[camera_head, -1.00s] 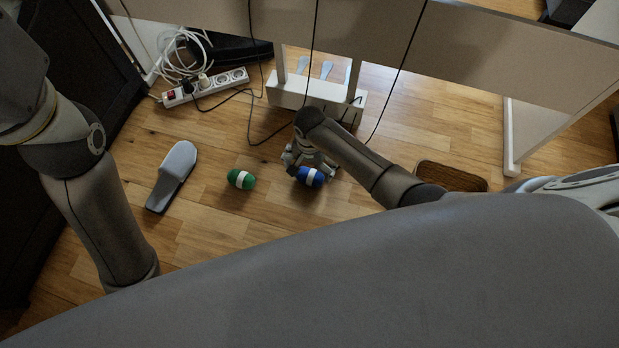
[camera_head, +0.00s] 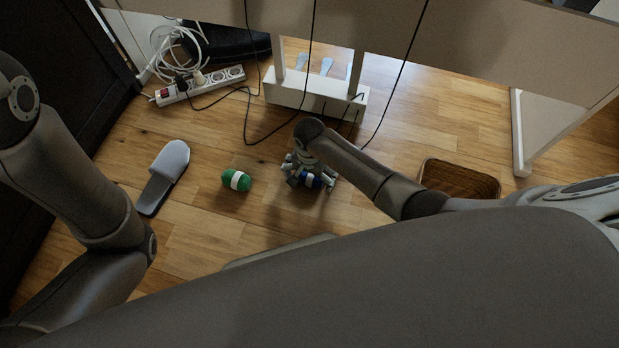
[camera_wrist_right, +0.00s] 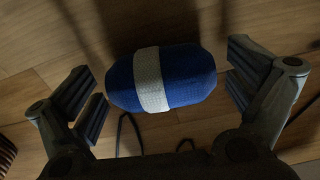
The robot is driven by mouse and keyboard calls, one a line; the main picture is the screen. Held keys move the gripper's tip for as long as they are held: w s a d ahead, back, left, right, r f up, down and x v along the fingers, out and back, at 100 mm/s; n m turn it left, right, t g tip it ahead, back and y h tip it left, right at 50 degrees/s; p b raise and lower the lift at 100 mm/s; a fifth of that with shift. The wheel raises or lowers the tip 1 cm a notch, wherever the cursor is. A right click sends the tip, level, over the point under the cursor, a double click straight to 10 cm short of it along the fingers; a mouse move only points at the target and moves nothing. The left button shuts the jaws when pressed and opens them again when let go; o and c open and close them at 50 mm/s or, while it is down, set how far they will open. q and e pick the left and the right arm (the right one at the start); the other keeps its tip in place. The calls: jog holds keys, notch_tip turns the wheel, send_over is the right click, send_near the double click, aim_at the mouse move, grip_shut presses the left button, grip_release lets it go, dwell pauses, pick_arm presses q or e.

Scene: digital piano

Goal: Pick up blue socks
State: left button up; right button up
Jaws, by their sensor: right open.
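The blue socks (camera_head: 311,181) are a rolled bundle with a white band, lying on the wooden floor. In the head view my right gripper (camera_head: 312,184) is over them and hides most of them. In the right wrist view the blue socks (camera_wrist_right: 190,76) lie between the two open fingers of my right gripper (camera_wrist_right: 165,85), with a gap visible on each side. My left arm shows at the left of the head view, but its gripper is out of sight.
Green socks (camera_head: 228,180) with a white band lie left of the blue ones. A grey slipper (camera_head: 165,176), a power strip (camera_head: 200,86), hanging cables, a white pedal unit (camera_head: 310,98) and a brown wooden tray (camera_head: 462,180) surround the area. The piano stand's panel (camera_head: 450,50) spans the back.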

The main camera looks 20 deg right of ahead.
jog(key=c, duration=1)
jog(key=shift+c, duration=0.3)
jog(key=shift+r, duration=0.15)
